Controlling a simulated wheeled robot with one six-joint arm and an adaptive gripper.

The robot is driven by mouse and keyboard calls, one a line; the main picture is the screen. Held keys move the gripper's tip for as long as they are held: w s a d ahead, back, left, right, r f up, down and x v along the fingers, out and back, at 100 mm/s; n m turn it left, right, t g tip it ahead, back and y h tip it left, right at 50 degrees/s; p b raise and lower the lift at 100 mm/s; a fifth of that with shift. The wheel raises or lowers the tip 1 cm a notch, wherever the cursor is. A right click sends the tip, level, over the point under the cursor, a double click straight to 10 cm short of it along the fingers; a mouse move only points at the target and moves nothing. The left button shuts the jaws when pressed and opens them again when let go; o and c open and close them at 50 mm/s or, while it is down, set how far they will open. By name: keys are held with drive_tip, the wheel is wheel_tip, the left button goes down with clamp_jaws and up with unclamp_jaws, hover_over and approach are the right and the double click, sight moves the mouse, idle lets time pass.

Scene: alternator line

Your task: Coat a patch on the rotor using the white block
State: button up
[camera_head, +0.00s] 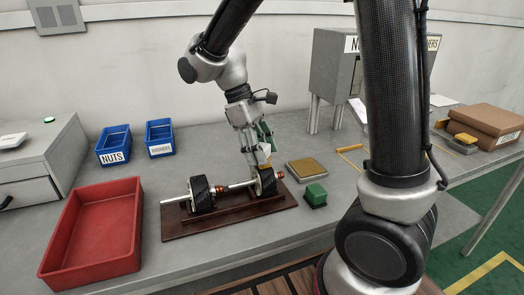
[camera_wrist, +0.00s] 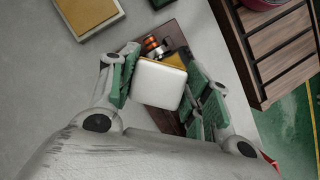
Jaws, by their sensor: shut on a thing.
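My gripper (camera_head: 260,150) reaches down over the right end of a brown wooden stand (camera_head: 228,220). It is shut on the white block (camera_wrist: 159,84), held between the green finger pads, with a yellowish layer showing at its far edge. A rotor lies across the stand, with a steel shaft, a dark left part (camera_head: 201,195) and a dark right part (camera_head: 265,183), and copper rings. The block is right at the top of the right part; I cannot tell whether they touch. In the wrist view the block hides most of the rotor, but copper rings (camera_wrist: 153,46) show beyond it.
A yellow-topped grey pad (camera_head: 307,170) and a green block (camera_head: 315,195) sit right of the stand. A red tray (camera_head: 95,232) is at left. Blue bins labelled NUTS (camera_head: 115,157) and WASHERS (camera_head: 160,150) stand behind. Bare table lies in front of the stand.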

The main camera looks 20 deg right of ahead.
drive_tip(key=shift+w, duration=0.4)
drive_tip(key=shift+r, duration=4.25)
